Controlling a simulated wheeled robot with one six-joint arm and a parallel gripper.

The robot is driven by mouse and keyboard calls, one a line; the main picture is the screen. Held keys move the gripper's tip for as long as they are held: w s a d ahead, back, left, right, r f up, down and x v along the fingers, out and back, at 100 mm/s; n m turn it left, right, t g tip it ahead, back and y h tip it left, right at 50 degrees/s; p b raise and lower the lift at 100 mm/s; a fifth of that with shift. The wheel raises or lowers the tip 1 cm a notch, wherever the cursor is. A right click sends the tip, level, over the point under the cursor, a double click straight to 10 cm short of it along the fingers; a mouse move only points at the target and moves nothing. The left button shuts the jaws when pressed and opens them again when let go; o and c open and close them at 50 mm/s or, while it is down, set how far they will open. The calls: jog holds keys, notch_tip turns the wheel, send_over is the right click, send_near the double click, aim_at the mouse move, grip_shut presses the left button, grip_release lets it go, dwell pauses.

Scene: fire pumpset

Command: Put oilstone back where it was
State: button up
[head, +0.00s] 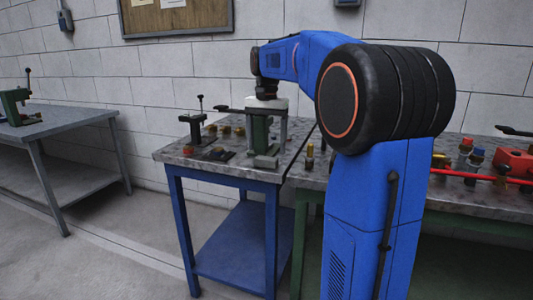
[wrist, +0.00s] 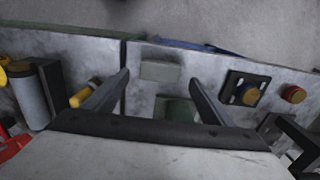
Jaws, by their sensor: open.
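A flat grey-green rectangular block, which looks like the oilstone (wrist: 161,71), lies on the grey mottled bench top. It also shows in the head view (head: 265,162) near the front edge of the blue-legged bench (head: 190,165). My gripper (wrist: 159,78) is open above the bench, pointing down. Its two fingers stand apart to the left and right of the block in the wrist view. I see nothing held between them. I cannot tell how high the fingertips are above the block.
A green tool (wrist: 177,108) stands close to the block, partly hidden by my gripper. A dark square plate with a brass and blue fitting (wrist: 249,93) and a red cap (wrist: 293,95) lie to the right. A brass piece (wrist: 85,94) is near the left finger. A second bench adjoins.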

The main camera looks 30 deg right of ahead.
aim_at(267, 158)
notch_tip(267, 158, up, 8)
dwell(0.4)
jog(key=s+a+f+n+t, duration=0.1)
jog(key=s+a+f+n, duration=0.2)
jog(key=s+a+f, duration=0.35)
jog(key=s+a+f+n+t, duration=0.1)
jog(key=s+a+f+n, duration=0.2)
jog(key=s, duration=0.7)
jog(key=s+a+f+n+t, duration=0.1)
jog(key=s+a+f+n, duration=0.1)
jog(key=s+f, duration=0.5)
jog(key=s+a+f+n+t, duration=0.1)
jog(key=s+a+f, duration=0.3)
jog(key=f, duration=0.6)
jog(key=s+n, duration=0.1)
jog(key=s, duration=0.1)
jog(key=shift+s+a+t, duration=0.15)
jog(key=shift+s+t, duration=0.25)
